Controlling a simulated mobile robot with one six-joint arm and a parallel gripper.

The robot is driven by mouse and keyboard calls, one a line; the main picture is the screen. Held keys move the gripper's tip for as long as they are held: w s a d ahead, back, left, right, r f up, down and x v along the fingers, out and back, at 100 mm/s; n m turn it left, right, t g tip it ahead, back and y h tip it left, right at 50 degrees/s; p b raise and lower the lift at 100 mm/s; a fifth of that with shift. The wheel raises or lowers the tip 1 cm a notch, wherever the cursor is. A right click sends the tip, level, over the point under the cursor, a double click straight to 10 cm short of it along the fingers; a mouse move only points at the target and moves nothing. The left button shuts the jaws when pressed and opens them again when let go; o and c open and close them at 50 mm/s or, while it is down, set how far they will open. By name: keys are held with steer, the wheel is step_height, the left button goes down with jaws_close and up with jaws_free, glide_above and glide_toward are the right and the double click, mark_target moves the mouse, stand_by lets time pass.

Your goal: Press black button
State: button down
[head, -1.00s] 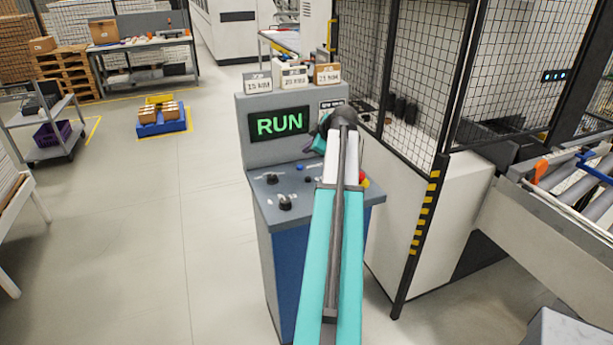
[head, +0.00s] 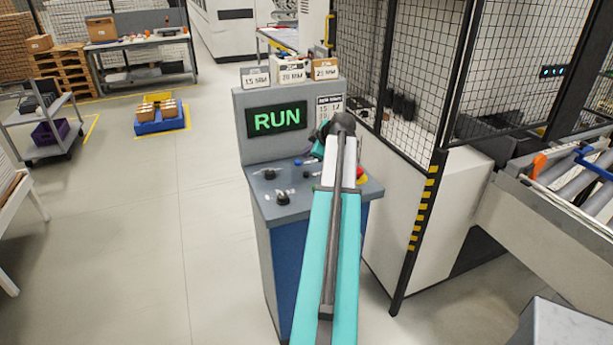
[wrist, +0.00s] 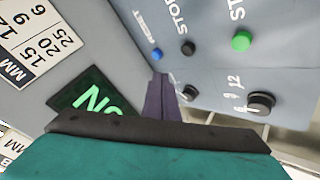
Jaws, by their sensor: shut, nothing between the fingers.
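The black button (wrist: 188,47) sits on the grey sloped panel between a blue button (wrist: 155,55) and a green button (wrist: 241,41). Lettering that looks like STOP is printed beside it. My gripper (wrist: 160,82) is shut and empty, its dark fingers reaching over the panel near the blue button and a black knob (wrist: 190,92). The fingertips appear apart from the black button.
The console's display (head: 277,120) reads RUN in green. A red button (head: 361,175) stands right of my arm. Two black knobs (head: 270,174) (head: 282,198) are on the left of the panel. A mesh fence (head: 415,80) stands close on the right; open floor (head: 140,240) lies left.

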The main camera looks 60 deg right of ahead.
steer(key=b, duration=0.3)
glide_above(308, 177)
steer(key=shift+f, duration=2.5)
steer(key=shift+f+b, duration=0.9)
steer(key=shift+b, duration=0.05)
stand_by(1.1)
steer(key=shift+r, duration=0.1)
stand_by(0.3)
steer(key=shift+r, duration=0.75)
steer(key=shift+r+p, duration=0.8)
steer(key=shift+r, duration=1.75)
